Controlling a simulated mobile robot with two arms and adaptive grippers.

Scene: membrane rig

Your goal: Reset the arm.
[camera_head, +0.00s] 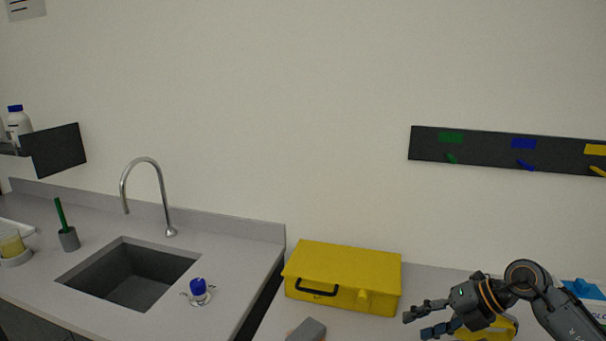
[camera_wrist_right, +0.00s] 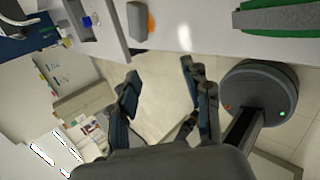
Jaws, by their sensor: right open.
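My right gripper (camera_head: 416,325) reaches in from the right in the head view, over the right counter and to the right of the yellow case. Its two fingers are spread apart with nothing between them. In the right wrist view the same gripper (camera_wrist_right: 160,72) has its fingers wide apart, with floor beyond the gap. My left gripper is in neither view.
A yellow case (camera_head: 345,269) stands on the right counter. A grey block (camera_head: 308,330) lies in front of it; a yellow object (camera_head: 500,329) is partly hidden behind my right gripper. A sink (camera_head: 130,274) and blue-capped item (camera_head: 198,287) are left. A hook rail (camera_head: 490,148) hangs above.

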